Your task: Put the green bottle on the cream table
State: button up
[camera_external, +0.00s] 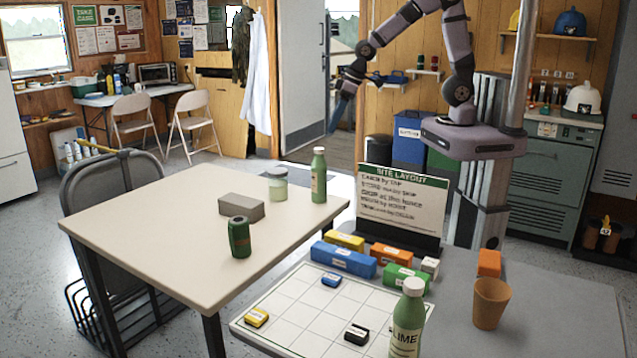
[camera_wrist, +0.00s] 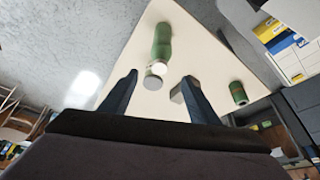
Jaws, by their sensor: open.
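One green bottle (camera_external: 319,178) with a pale cap stands upright on the cream table (camera_external: 140,222), near its far right corner. It also shows in the wrist view (camera_wrist: 162,42), beyond my fingertips. A second green bottle (camera_external: 407,322), labelled LIME, stands upright on the grey worktop at the front. My gripper (camera_external: 335,118) is raised above and behind the cream table, clear of both bottles. In the wrist view my gripper (camera_wrist: 158,77) has its two dark blue fingers spread, with nothing held between them.
The cream table also bears a lidded jar (camera_external: 277,185), a grey block (camera_external: 241,207) and a green can (camera_external: 239,238). The grey worktop (camera_external: 560,315) holds a gridded board (camera_external: 300,305), coloured blocks, an orange cup (camera_external: 490,303) and an upright sign (camera_external: 402,205). The cream table's left part is bare.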

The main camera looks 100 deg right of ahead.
jog(key=s+a+f+n+g+y, duration=0.1)
jog(key=s+a+f+n+g, duration=0.2)
jog(key=s+a, duration=1)
jog(key=s+f+g, duration=0.1)
jog(key=s, duration=0.2)
jog(key=shift+f+n, duration=0.2)
jog(key=shift+n, duration=0.1)
